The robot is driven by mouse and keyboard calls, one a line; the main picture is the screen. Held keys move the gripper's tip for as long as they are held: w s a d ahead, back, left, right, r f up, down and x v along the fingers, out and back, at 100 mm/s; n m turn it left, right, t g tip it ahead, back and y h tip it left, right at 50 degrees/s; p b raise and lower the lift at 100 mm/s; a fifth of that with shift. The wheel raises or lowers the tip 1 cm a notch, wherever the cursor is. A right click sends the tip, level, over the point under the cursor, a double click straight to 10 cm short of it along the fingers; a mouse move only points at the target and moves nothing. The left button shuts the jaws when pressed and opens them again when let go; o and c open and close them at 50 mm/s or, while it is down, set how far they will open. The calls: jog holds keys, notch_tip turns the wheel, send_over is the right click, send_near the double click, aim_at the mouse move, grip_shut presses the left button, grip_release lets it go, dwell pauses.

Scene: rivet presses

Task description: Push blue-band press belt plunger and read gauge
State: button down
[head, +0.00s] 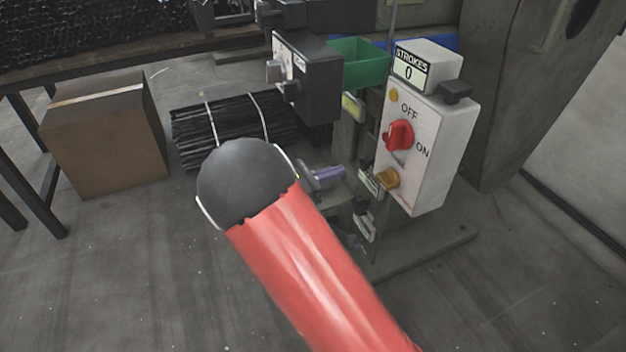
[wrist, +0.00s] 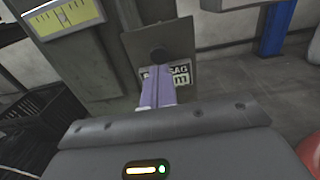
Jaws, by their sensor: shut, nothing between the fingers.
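The fingers (head: 330,174) also show in the head view, beyond my red arm, which hides the plunger there. A yellow-faced gauge (wrist: 67,17) is at the wrist view's upper left, cut by the edge; I cannot read its value. A blue strip (head: 440,43) shows behind the strokes counter.
A white control box (head: 425,150) with a red OFF/ON switch (head: 399,135) stands right of my fingers; its strokes counter (head: 411,70) reads 0. A green bin (head: 357,62), a bundle of black rods (head: 235,120) and a cardboard box (head: 105,135) are nearby.

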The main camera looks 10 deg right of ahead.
aim_at(362, 165)
jog(key=shift+x, duration=2.25)
jog(key=shift+p+x, duration=0.55)
jog(key=shift+x, duration=0.4)
jog(key=shift+d, duration=0.15)
